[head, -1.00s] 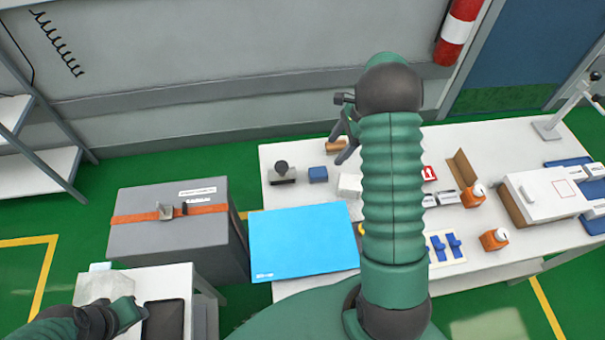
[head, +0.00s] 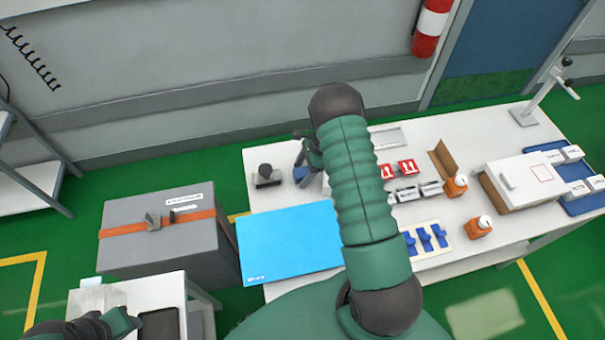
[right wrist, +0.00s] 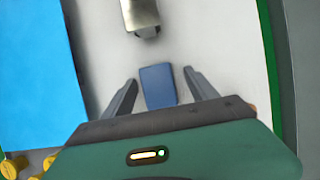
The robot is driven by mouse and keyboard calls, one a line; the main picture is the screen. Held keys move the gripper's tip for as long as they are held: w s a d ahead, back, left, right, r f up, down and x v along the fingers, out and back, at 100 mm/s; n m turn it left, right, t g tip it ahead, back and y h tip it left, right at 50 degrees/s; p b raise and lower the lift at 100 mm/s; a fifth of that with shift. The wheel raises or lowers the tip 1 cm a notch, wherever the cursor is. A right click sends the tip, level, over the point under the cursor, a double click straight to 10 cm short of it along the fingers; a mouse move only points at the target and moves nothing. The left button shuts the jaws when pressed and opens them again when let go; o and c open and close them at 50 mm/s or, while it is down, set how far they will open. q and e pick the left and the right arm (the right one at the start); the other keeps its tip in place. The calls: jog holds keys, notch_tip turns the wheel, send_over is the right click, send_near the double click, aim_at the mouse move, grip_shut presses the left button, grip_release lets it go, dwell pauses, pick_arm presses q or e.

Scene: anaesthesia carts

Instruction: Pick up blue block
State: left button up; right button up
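The blue block (right wrist: 158,86) lies on the white table, between the two spread fingers of my right gripper (right wrist: 160,78) in the right wrist view. Gaps show on both sides of the block, so the fingers are apart from it. In the head view the block (head: 299,174) is partly hidden behind my right gripper (head: 308,158). My right gripper is open and empty. My left gripper (head: 122,320) is at the lower left of the head view, by a small white table; its fingers do not show clearly.
A dark-knobbed stamp-like object (head: 267,177) stands left of the block. A bright blue sheet (head: 290,240) lies in front. A grey case (head: 160,240) stands at left.

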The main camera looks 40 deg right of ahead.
aim_at(303, 172)
grip_shut()
notch_tip(303, 172, up, 10)
jog(key=shift+s+r+b, duration=0.1)
jog(key=shift+b, duration=0.3)
